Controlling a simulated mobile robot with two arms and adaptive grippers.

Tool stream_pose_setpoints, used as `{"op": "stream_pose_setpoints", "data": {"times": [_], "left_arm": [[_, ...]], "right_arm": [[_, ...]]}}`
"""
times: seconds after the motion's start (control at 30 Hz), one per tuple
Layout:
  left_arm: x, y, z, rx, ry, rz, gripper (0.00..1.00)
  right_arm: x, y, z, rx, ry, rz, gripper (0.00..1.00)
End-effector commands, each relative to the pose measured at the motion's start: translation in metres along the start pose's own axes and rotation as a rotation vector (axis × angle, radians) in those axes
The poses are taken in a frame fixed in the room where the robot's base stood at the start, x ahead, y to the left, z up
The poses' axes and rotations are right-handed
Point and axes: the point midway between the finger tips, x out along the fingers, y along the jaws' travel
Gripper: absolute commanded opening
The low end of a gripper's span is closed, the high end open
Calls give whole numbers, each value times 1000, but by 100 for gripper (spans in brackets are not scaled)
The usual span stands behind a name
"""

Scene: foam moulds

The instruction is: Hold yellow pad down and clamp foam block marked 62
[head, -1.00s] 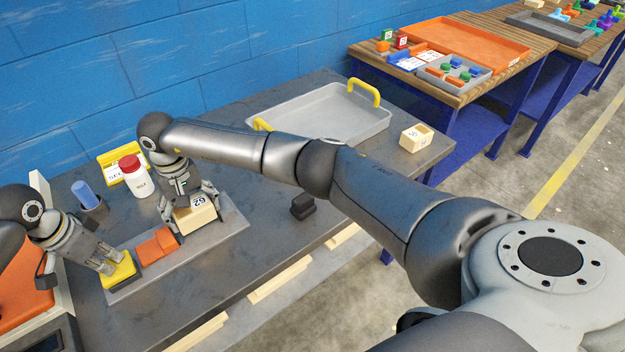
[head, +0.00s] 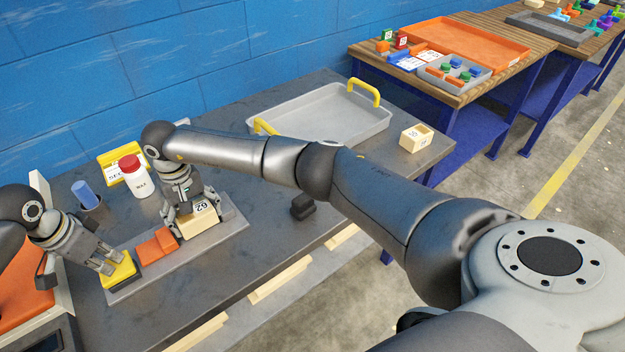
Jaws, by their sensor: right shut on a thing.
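The yellow pad (head: 120,277) lies at the left end of a flat grey plate (head: 228,237) on the table. My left gripper (head: 113,263) is on top of the pad, its fingertips touching it; whether its fingers are open or closed is unclear. The cream foam block marked 62 (head: 201,224) sits at the right part of the plate. My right gripper (head: 192,214) comes down over the block from above and is shut on it. Its fingers partly cover the block. An orange piece (head: 157,247) lies between pad and block.
A white bottle with a red cap (head: 137,180), a dark cup with a blue cylinder (head: 88,197) and a yellow holder (head: 112,158) stand behind. A black object (head: 303,207) lies right. A grey tray (head: 330,118) and a cream block marked 20 (head: 416,138) are farther back.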

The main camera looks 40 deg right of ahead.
Motion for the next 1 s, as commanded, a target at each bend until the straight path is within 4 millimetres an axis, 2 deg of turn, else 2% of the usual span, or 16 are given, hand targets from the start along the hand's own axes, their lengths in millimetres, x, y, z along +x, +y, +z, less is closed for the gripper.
{"op": "stream_pose_setpoints", "data": {"times": [0.43,0.47,0.6,1.0], "left_arm": [[4,2,3,-1,-9,7,0],[4,2,3,-1,-10,7,0],[4,2,3,-1,-10,7,0],[4,2,3,-1,-8,6,0]], "right_arm": [[9,2,0,2,-3,3,65],[9,2,1,3,-3,3,84],[10,2,1,3,-4,5,100],[6,0,0,1,0,1,100]]}}
